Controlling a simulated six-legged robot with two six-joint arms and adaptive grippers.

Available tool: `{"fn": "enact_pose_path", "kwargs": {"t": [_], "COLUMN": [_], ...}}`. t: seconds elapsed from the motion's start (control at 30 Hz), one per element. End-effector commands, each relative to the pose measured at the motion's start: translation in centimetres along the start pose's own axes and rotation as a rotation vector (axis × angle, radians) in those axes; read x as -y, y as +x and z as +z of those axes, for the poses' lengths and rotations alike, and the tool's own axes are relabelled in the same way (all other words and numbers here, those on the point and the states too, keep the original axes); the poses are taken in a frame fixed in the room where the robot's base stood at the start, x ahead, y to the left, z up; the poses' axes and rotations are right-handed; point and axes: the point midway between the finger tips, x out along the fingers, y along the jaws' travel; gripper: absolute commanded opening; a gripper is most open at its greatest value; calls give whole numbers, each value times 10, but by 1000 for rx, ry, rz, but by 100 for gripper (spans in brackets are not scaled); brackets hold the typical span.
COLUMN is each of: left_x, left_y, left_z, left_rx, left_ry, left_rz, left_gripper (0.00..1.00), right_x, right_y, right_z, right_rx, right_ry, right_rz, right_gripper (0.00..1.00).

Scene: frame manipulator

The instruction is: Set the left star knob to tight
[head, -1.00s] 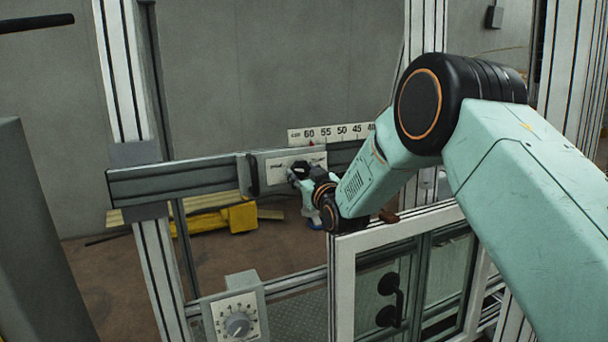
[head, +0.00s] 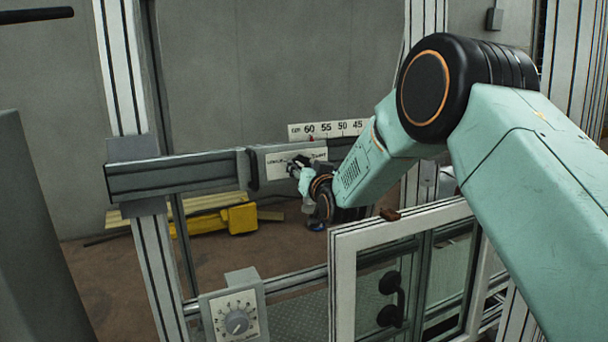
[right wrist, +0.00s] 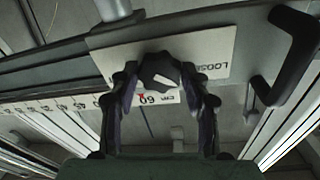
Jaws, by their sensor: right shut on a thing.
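The dark star knob (right wrist: 160,72) sits on a pale label plate (right wrist: 120,58) on the grey carriage of a horizontal rail. In the right wrist view the plate appears upside down, with LOOSE readable on its right part. A white mark shows on the knob's face. My right gripper (right wrist: 160,88) is shut on the knob, with a finger at each side. In the head view my right gripper (head: 298,165) reaches the plate from the right and mostly covers the knob (head: 301,161). My left gripper is not in view.
A scale (head: 326,129) runs behind the carriage, with a red pointer near 60. A black handle (right wrist: 292,55) stands out from the carriage. A numbered dial (head: 237,321) is below left. A framed glass door (head: 344,275) stands close below my right wrist.

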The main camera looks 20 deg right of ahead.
Motion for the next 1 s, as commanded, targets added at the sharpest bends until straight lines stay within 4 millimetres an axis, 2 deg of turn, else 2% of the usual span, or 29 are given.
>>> {"fn": "enact_pose_path", "kwargs": {"t": [0.1, 1.0], "left_x": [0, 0], "left_y": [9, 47], "left_z": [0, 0], "left_rx": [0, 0], "left_ry": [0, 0], "left_rz": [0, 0], "left_gripper": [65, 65], "right_x": [0, 2], "right_y": [0, 0], "right_z": [1, -3], "right_rx": [5, 66], "right_ry": [109, 959], "right_rz": [9, 91], "right_gripper": [15, 15]}}
